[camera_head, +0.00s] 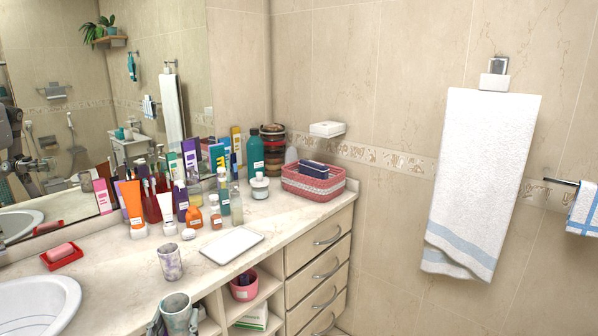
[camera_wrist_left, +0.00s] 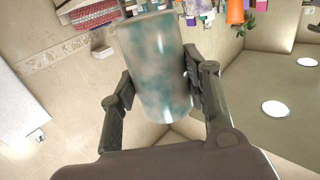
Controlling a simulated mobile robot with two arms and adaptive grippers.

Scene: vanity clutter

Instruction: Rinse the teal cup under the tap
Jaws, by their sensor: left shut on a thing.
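The teal cup (camera_head: 178,314), mottled grey and teal, is at the bottom of the head view in front of the counter edge, with its open mouth facing up. My left gripper (camera_head: 177,325) is shut on its sides. In the left wrist view the cup (camera_wrist_left: 155,70) fills the space between the two fingers of the gripper (camera_wrist_left: 165,92). The white sink basin (camera_head: 35,308) is at the lower left of the head view. I cannot make out the tap. My right gripper is in neither view.
A second, marbled cup (camera_head: 170,263) stands on the counter just behind the held one. A white tray (camera_head: 232,246), a red soap dish (camera_head: 62,257), crowded tubes and bottles, and a pink basket (camera_head: 313,183) also stand there. Open shelves and drawers (camera_head: 318,262) lie below.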

